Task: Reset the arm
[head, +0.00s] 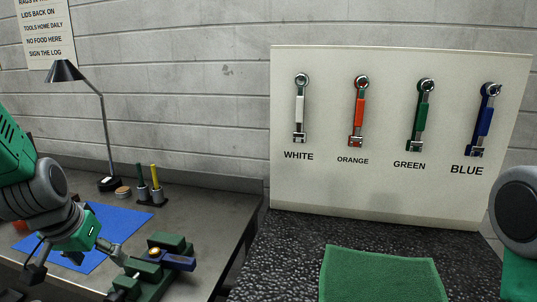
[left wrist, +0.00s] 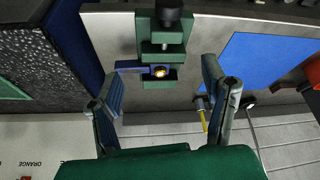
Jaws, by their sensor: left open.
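My left arm comes in from the left, and its gripper (head: 78,268) is open above the left bench. In the left wrist view its two fingers (left wrist: 163,98) are spread wide with nothing between the tips. A green vise (head: 150,272) sits just right of the gripper, with a blue piece (head: 178,262) and a round brass-coloured part (head: 154,251) at its jaws. The vise (left wrist: 166,38) shows beyond the fingers in the wrist view. Only a grey and green part of my right arm shows at the right edge; its gripper is out of view.
A blue mat (head: 122,220), a black lamp (head: 104,120) and two small holders with green and yellow tools (head: 157,190) are on the left bench. A white board (head: 390,190) carries white, orange, green and blue wrenches. A green cloth (head: 380,277) lies on the dark speckled surface.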

